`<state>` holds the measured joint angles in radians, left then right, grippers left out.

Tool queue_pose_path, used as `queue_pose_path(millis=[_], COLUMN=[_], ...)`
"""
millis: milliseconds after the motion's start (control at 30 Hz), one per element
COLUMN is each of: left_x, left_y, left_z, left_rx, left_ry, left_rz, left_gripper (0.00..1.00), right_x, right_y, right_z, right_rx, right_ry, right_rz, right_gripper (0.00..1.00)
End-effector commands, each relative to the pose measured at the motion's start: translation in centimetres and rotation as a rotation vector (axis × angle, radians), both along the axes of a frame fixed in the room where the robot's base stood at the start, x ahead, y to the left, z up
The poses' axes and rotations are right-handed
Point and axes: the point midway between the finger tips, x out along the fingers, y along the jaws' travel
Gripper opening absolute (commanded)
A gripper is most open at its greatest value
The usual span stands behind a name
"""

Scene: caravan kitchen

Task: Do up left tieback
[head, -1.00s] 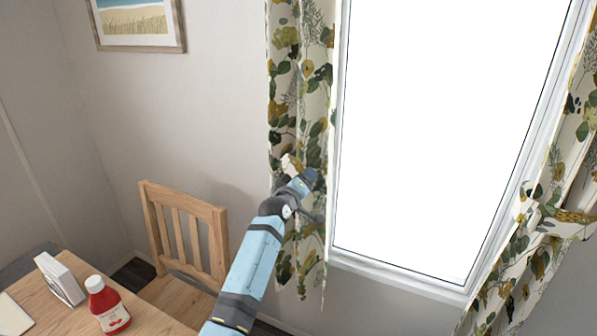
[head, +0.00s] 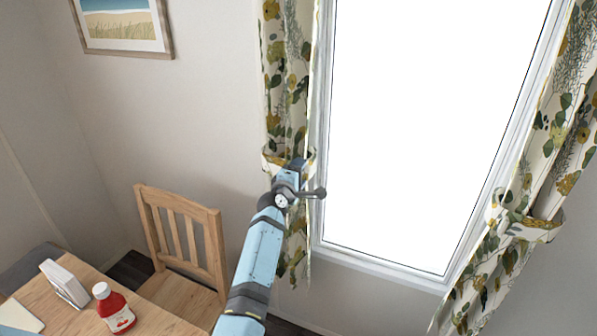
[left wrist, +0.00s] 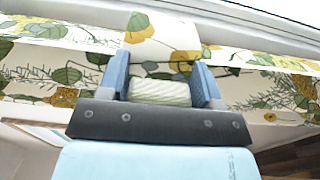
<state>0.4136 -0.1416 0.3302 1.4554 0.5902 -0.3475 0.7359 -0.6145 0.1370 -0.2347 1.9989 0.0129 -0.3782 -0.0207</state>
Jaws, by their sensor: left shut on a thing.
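The left curtain (head: 287,90), cream with green and mustard leaves, hangs at the left side of the window. Its tieback (head: 270,162), a band in the same print, shows on both sides of my left gripper (head: 298,166) at the curtain's lower part. In the left wrist view my left gripper (left wrist: 162,78) is shut on the tieback (left wrist: 162,38), with a pale ribbed piece between the fingers. The curtain cloth (left wrist: 50,75) spreads behind the fingers. My arm hides part of the band, and I cannot tell whether its ends are joined. My right gripper is not in view.
The right curtain (head: 567,110) is held by its own tieback (head: 535,229). A wooden chair (head: 185,240) stands left of my arm, by a table (head: 75,318) with a red sauce bottle (head: 113,308) and a white napkin holder (head: 64,283). A picture (head: 123,25) hangs on the wall.

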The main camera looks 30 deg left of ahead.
Motion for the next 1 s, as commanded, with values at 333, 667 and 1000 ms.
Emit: queue_pose_path(millis=[333,667,1000], left_x=[0.0,0.0,0.0], left_y=[0.0,-0.01,0.0], left_z=[0.18,0.23,0.24], left_rx=[-0.031,-0.032,-0.029], left_ry=[-0.001,-0.002,-0.002], left_rz=[0.0,0.0,0.0], left_gripper=[0.16,0.81,0.81], right_x=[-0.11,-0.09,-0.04], right_y=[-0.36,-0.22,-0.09], right_z=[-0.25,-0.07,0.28], right_rx=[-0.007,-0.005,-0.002], right_ry=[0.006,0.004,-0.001], right_rz=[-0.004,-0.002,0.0], right_gripper=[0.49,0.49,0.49])
